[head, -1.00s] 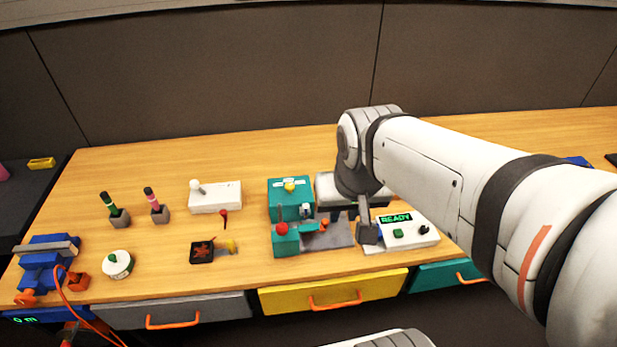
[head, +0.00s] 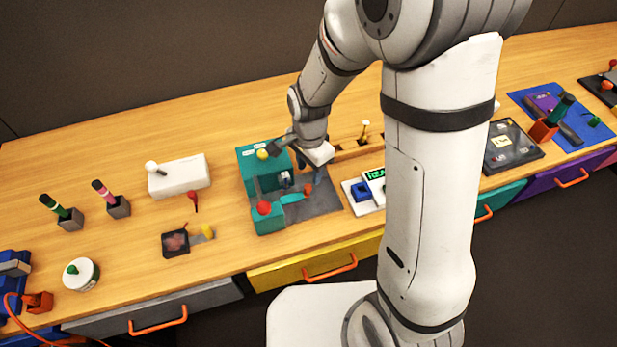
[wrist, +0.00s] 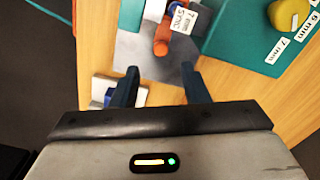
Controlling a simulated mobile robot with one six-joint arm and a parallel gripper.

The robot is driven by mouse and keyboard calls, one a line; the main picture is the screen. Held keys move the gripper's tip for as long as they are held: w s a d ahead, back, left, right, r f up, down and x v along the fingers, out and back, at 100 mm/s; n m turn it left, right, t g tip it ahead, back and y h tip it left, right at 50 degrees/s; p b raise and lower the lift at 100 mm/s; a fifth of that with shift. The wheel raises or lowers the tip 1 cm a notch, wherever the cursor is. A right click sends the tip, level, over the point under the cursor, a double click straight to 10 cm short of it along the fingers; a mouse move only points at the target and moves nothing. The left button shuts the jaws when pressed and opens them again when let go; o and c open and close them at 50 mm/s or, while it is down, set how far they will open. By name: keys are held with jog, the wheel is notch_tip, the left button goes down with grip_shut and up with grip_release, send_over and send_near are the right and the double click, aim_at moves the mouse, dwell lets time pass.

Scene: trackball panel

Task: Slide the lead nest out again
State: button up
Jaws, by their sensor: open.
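The teal machine (head: 250,172) stands on a grey plate (head: 322,203), with a red knob (head: 264,208) in front and a yellow dial (head: 262,154) on top. A low part with an orange end (head: 308,188) lies over the plate; I cannot tell for sure which part is the lead nest. My gripper (wrist: 160,78) is open and empty, above the plate, apart from the orange piece. In the head view its fingers are partly hidden.
Right of the machine are a white panel (head: 352,204) with a blue block and a READY display (head: 377,174), partly behind my arm. A white box (head: 179,175) and a dark square pad (head: 175,243) stand left.

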aim_at(308, 186)
notch_tip(308, 186, down, 6)
jog(key=shift+a+f, duration=0.15)
jog(key=shift+c, duration=0.5)
grip_shut()
